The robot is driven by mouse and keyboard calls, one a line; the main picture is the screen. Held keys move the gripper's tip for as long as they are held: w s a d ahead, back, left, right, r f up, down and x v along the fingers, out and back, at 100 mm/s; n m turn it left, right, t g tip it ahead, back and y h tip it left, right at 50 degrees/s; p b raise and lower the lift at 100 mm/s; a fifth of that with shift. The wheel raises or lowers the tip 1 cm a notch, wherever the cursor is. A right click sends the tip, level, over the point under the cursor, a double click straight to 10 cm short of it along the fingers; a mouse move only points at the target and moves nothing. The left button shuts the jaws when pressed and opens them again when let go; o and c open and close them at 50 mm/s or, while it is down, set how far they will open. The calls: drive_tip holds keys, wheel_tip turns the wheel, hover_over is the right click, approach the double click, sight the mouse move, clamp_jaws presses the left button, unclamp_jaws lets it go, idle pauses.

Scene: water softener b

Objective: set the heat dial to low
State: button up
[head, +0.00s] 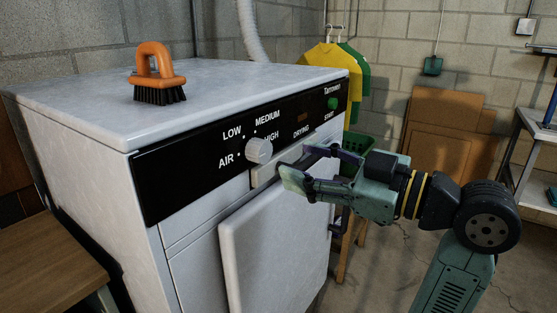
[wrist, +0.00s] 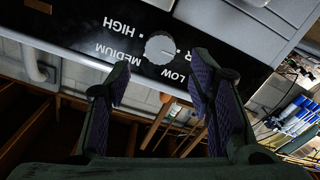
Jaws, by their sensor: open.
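The heat dial (head: 259,150) is a round light-grey knob on the dryer's black control panel (head: 185,172). White labels AIR, LOW, MEDIUM and HIGH surround it. I cannot tell clearly which label it points to. In the wrist view the dial (wrist: 160,47) sits beyond the fingertips, roughly midway between them, with the labels appearing rotated. My gripper (head: 298,168) is open and empty, in front of the panel and to the right of the dial in the head view. The fingers (wrist: 164,82) appear apart from the dial, with nothing between them.
An orange-handled brush (head: 158,75) stands on the dryer top (head: 230,78). The white dryer door (head: 275,225) lies below the panel. The green START button (head: 332,103) is at the panel's right end. A wooden bench (head: 45,265) stands at left and a shelf (head: 540,135) at right.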

sight(266, 153)
drive_tip(key=p+x, duration=0.1)
drive_tip(key=x, duration=0.7)
drive_tip(key=shift+s, duration=0.1)
drive_tip(key=shift+d, duration=0.1)
drive_tip(key=c, duration=0.6)
drive_tip(key=m, duration=0.5)
drive_tip(key=shift+c, duration=0.3)
drive_tip(key=m, duration=0.6)
drive_tip(key=shift+m, duration=0.3)
drive_tip(key=o, duration=0.9)
